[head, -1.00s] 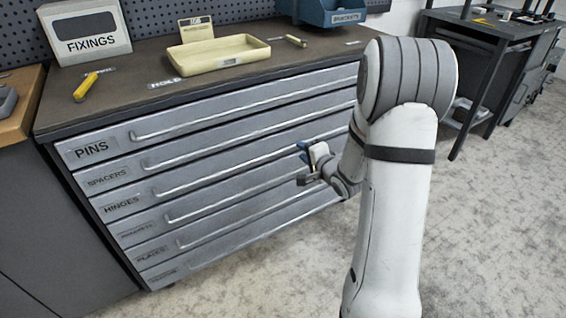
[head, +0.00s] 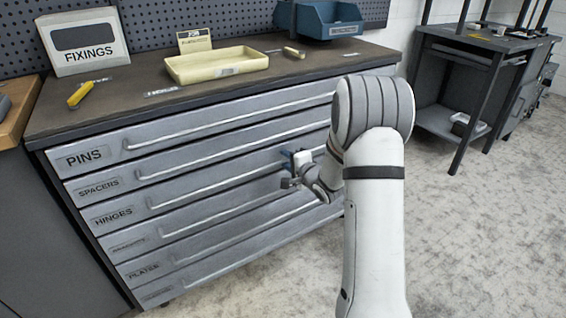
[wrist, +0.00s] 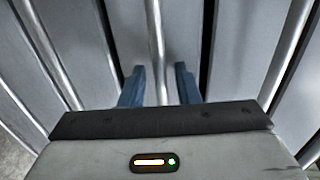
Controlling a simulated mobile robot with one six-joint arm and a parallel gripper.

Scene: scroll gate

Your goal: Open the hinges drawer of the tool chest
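The grey tool chest (head: 78,221) stands at the left in the head view, with its drawers stacked and all looking shut. The hinges drawer (head: 190,203) is the third from the top, with a label (head: 113,216) at its left and a long bar handle (head: 200,194). My gripper (head: 290,160) is at the chest front, around the right part of that handle's height. In the wrist view my gripper (wrist: 160,86) is open, its two blue fingers either side of a bar handle (wrist: 155,45). Whether they touch it, I cannot tell.
Other bar handles run close by on both sides in the wrist view. On the chest top are a cream tray (head: 218,66), a fixings box (head: 84,42), a yellow-handled tool (head: 80,93) and a blue bin (head: 328,20). The floor (head: 480,240) at right is clear.

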